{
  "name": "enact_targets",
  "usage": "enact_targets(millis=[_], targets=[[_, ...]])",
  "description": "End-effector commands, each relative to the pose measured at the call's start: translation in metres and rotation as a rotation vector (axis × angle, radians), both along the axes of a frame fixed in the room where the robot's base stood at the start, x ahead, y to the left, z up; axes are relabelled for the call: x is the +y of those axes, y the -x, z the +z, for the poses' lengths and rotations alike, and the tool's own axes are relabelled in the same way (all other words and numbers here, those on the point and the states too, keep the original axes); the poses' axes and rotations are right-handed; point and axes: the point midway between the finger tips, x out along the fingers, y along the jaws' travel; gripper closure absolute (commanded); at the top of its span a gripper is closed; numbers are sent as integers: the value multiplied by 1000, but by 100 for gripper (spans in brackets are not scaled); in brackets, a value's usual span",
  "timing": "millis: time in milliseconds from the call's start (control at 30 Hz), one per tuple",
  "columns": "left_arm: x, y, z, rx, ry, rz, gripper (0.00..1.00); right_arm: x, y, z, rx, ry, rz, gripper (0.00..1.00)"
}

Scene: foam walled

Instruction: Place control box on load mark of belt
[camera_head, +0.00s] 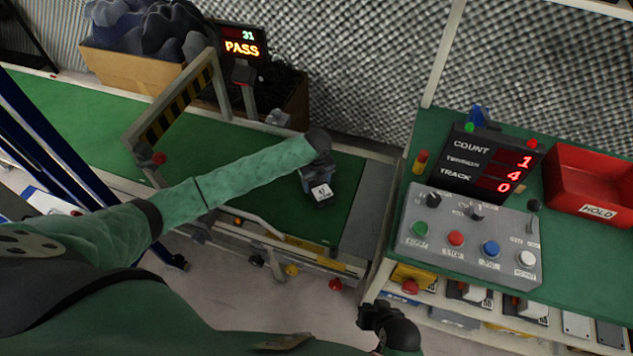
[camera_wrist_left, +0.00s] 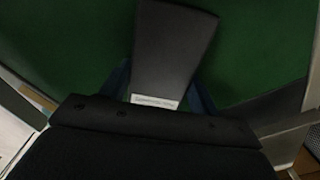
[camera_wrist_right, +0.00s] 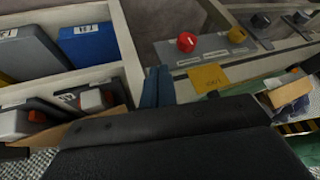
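A dark control box (camera_wrist_left: 172,45) with a small white label is between the blue fingers of my left gripper (camera_wrist_left: 165,95), which look shut on it. In the head view, my left gripper (camera_head: 318,172) is over the right end of the green belt (camera_head: 240,160), with a labelled part of the box (camera_head: 321,192) showing below the wrist. I cannot tell whether the box touches the belt. I cannot pick out a load mark. My right gripper (camera_wrist_right: 158,88) is shut and empty, in front of the shelves under the right bench.
A control panel (camera_head: 465,236), a count display (camera_head: 487,163) and a red HOLD bin (camera_head: 590,185) stand on the right bench. Shelves below hold several boxes (camera_head: 525,308). A striped gate (camera_head: 180,105) and a PASS display (camera_head: 240,42) stand at the belt's left and back.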

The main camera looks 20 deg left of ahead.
Motion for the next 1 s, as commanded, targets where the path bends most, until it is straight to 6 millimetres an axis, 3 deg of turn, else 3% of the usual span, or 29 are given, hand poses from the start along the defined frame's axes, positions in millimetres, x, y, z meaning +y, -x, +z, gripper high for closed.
enact_targets(millis=[33,100,467,667,1000], targets=[[0,0,0,0,0,0,28,0,0,0,0,0,0,100],[0,0,0,0,0,0,18,0,-1,0,-1,0,0,100],[0,0,4,0,0,0,18,-1,-2,-1,-3,2,-1,100],[0,0,13,0,0,0,18,-2,-1,29,17,5,8,100],[0,0,30,0,0,0,18,-8,7,97,71,18,30,100]])
